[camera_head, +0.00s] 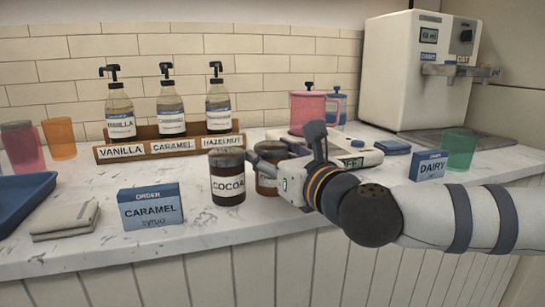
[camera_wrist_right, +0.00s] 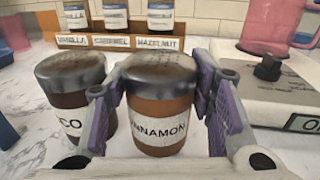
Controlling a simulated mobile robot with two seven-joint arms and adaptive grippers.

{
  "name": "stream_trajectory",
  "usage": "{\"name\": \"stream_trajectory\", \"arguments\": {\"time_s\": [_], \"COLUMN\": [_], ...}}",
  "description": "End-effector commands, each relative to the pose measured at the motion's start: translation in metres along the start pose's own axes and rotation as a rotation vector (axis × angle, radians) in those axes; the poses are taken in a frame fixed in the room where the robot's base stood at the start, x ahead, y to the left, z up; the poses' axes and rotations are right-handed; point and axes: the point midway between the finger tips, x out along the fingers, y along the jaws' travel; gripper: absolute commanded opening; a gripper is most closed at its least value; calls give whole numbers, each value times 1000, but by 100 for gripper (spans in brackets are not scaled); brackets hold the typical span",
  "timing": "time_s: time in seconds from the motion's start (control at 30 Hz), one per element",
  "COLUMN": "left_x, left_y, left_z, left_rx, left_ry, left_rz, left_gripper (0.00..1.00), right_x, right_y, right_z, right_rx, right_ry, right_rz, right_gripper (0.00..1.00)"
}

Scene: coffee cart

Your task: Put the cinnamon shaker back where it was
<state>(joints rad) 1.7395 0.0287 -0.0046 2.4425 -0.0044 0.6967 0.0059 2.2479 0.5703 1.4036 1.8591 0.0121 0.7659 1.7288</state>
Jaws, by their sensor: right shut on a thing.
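The cinnamon shaker (camera_head: 266,183) is a brown jar with a dark speckled lid and a white label. In the right wrist view the cinnamon shaker (camera_wrist_right: 160,112) stands upright between the purple finger pads. My right gripper (camera_head: 280,158) is shut on it, and the gripper partly hides it in the head view. I cannot tell whether its base touches the counter. The similar cocoa shaker (camera_head: 228,178) stands upright just left of it; the cocoa shaker also shows in the wrist view (camera_wrist_right: 75,90). My left gripper is not in view.
A wooden rack (camera_head: 200,144) with vanilla, caramel and hazelnut bottles stands behind. A scale (camera_head: 355,153) and pink pitcher (camera_head: 307,108) are behind the gripper. An order caramel sign (camera_head: 151,208) is front left, a dairy sign (camera_head: 428,166) right. Counter between rack and cocoa is clear.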

Motion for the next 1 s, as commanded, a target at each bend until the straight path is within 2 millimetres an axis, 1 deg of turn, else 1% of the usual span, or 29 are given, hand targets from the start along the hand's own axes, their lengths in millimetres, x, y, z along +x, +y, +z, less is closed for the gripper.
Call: {"name": "stream_trajectory", "arguments": {"time_s": [0.13,0.17,0.2,0.47,0.57,0.67,0.77,1.0], "left_x": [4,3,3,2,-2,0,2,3], "left_y": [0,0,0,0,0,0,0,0], "left_z": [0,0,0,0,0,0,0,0], "left_rx": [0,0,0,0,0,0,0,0], "left_ry": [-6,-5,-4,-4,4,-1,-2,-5], "left_rz": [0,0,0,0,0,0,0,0], "left_gripper": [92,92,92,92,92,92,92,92], "right_x": [0,0,0,0,-1,-15,-37,-95], "right_y": [0,0,0,0,0,0,-1,0], "right_z": [-5,-4,-4,-3,4,0,0,0], "right_rx": [0,0,0,-1,-2,0,0,0], "right_ry": [1,1,1,0,-2,1,0,0], "right_rz": [0,0,0,0,0,1,1,0], "right_gripper": [17,53,57,57,57,57,57,57]}}
